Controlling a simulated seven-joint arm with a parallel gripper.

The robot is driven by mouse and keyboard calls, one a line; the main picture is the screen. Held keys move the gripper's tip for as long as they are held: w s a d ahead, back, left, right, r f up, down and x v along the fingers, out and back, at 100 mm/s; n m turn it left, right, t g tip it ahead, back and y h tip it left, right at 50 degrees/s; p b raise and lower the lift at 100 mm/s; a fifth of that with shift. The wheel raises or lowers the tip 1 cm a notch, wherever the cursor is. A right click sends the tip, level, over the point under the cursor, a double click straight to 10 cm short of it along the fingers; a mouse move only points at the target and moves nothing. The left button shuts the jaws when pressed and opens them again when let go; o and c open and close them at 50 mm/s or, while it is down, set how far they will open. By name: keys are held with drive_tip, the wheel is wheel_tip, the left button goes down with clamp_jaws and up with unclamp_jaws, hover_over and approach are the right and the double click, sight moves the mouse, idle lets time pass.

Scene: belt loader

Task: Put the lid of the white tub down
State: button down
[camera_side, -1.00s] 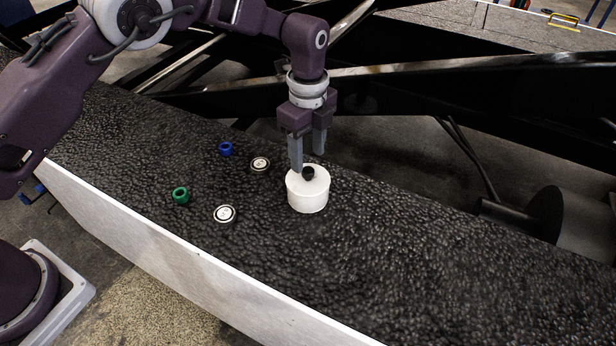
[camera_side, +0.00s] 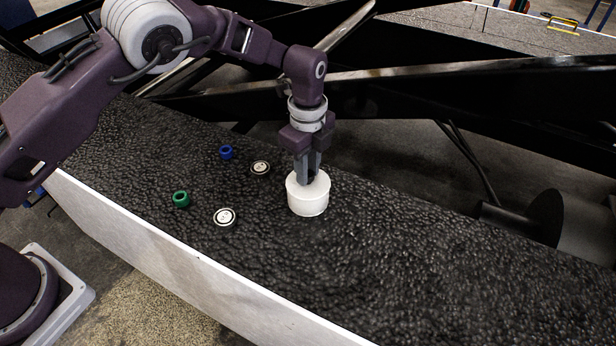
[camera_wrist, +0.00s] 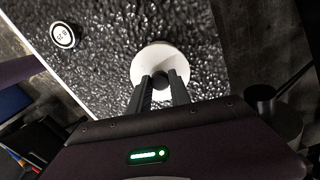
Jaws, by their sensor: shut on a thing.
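The white tub (camera_side: 308,202) stands upright on the black, bumpy belt. Its white lid (camera_side: 298,181) is on top of it, and I see no gap between them. My gripper (camera_side: 308,180) points straight down over the lid and is shut on the lid's dark knob, which the fingers hide in the side view. In the wrist view, the lid (camera_wrist: 160,56) shows as a white disc just beyond the fingertips (camera_wrist: 160,78), with the dark knob between them.
The belt (camera_side: 430,250) is clear to the right. A black frame runs behind it.

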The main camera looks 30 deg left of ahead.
wheel_tip(320, 180, up, 9)
drive_tip(key=s+d+f, duration=0.1)
drive_tip(key=s+f, duration=0.1)
drive_tip(key=s, duration=0.5)
drive_tip(key=s+d+f, duration=0.1)
drive_tip(key=s+f, duration=0.2)
drive_tip(key=s, duration=0.5)
wheel_tip(320, 180, down, 9)
drive_tip(key=shift+f, duration=0.35)
drive_tip(key=shift+f, duration=0.1)
drive_tip(key=c, duration=1.2)
unclamp_jaws()
